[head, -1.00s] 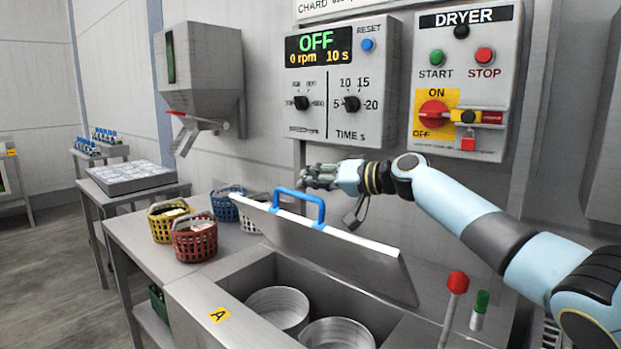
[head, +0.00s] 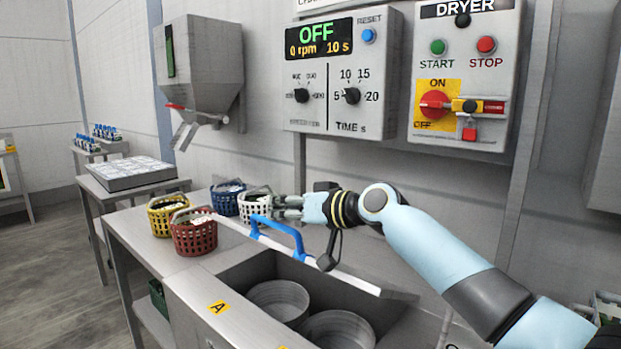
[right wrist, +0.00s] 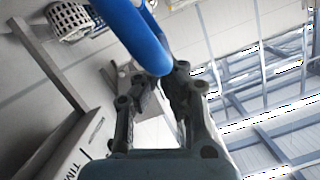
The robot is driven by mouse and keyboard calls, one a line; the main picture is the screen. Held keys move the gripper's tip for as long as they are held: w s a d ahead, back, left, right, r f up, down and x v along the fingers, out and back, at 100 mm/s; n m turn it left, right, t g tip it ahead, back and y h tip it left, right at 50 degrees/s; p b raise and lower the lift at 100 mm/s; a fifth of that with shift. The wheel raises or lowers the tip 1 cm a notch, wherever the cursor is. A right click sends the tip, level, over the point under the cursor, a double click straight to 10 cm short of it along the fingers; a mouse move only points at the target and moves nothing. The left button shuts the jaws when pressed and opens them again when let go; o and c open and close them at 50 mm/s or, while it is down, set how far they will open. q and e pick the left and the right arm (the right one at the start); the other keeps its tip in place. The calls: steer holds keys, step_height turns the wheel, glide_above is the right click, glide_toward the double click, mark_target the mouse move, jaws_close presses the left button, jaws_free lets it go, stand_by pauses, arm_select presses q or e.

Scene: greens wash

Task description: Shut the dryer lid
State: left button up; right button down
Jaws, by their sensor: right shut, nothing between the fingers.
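The dryer lid (head: 345,280) is a grey metal plate with a white edge and a blue bar handle (head: 277,236). It stands partly open, tilted over the dryer tub, and two round metal drums (head: 278,300) show below it. My right gripper (head: 285,207) is shut and empty, just behind and above the handle at the lid's upper side. In the right wrist view, the blue handle (right wrist: 143,35) crosses right by the fingertips (right wrist: 163,80); I cannot tell whether they touch. My left gripper is out of view.
Several baskets, including yellow (head: 168,215), red (head: 194,232) and blue (head: 227,197), stand on the bench left of the lid. The dryer panel (head: 463,75) and the OFF display panel (head: 340,70) are on the wall behind. A grey hopper (head: 203,60) hangs at the left.

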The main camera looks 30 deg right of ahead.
steer(key=s+a+f+n+h+b, duration=0.1)
steer(key=a+f+n+b, duration=0.1)
steer(key=f, duration=0.4)
steer(key=s+a+f+n+b, duration=0.1)
steer(key=a+f+n+b, duration=0.1)
steer(key=a+f+b, duration=0.3)
steer(key=shift+s+a+f+h, duration=0.2)
steer(key=shift+s+f+h, duration=0.05)
steer(key=shift+f+h, duration=0.15)
steer(key=shift+r, duration=0.1)
